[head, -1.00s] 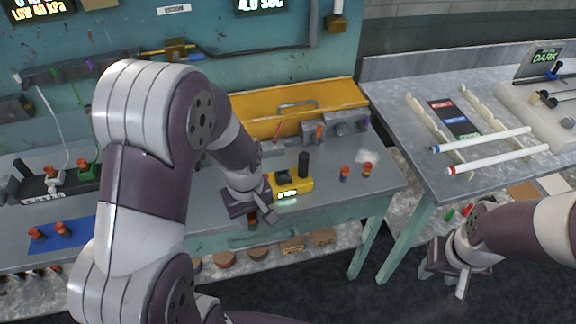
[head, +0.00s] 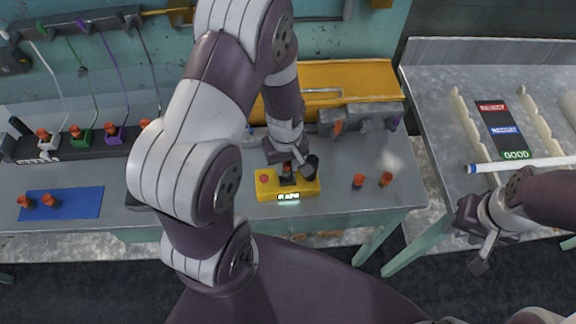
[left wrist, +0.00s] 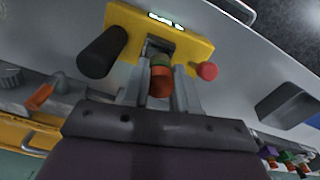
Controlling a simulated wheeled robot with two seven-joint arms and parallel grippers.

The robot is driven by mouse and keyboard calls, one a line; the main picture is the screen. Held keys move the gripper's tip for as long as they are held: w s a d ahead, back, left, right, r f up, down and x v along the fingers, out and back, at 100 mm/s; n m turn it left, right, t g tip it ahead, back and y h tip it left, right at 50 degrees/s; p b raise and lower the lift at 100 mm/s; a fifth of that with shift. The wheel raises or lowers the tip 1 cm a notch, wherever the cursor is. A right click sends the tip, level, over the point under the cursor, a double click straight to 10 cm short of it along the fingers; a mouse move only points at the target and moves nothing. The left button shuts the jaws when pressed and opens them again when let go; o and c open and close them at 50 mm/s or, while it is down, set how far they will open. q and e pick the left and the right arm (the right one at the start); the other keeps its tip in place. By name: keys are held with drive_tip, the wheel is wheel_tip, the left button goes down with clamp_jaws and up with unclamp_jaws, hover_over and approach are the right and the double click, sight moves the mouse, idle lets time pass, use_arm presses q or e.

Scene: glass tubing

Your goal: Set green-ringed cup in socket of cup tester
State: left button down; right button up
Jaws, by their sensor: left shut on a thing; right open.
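My left gripper (head: 287,163) is shut on the green-ringed cup (left wrist: 160,80), an orange-red cup with a green band at its far end. The yellow cup tester (head: 302,189) stands on the bench, with a lit display, a red button (head: 264,179) and a black cylinder (head: 311,165). In the left wrist view, the cup's green end is at the dark socket (left wrist: 155,47) of the tester (left wrist: 198,48); I cannot tell how far in it is. The fingers stand on both sides of the cup. My right gripper (head: 478,246) is open and empty, away at the right.
Two orange-topped cups (head: 358,182) stand right of the tester. Two more stand on a blue mat (head: 84,202) at the left. A rack with coloured cups and hoses (head: 82,137) is at the back left. A yellow bin (head: 365,82) and grey blocks stand behind the tester.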

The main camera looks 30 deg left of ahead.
sight(287, 169)
use_arm(q)
drive_tip(key=f, duration=0.2)
drive_tip(key=w+f, duration=0.1)
drive_tip(key=f, duration=0.1)
drive_tip(key=shift+w, duration=0.1)
drive_tip(key=c, duration=0.9)
unclamp_jaws()
drive_tip(key=shift+s+r, duration=0.15)
drive_tip(key=shift+s, duration=0.25)
drive_tip(key=shift+o, duration=0.2)
drive_tip(key=shift+w, duration=0.15)
wheel_tip(287, 169, up, 12)
drive_tip(key=shift+f+b, duration=0.2)
drive_tip(key=shift+b, duration=0.3)
drive_tip(key=s+d+r+m+t, duration=0.1)
drive_tip(key=s+r+m, duration=0.3)
drive_tip(key=m, duration=0.5)
drive_tip(key=shift+d, duration=0.7)
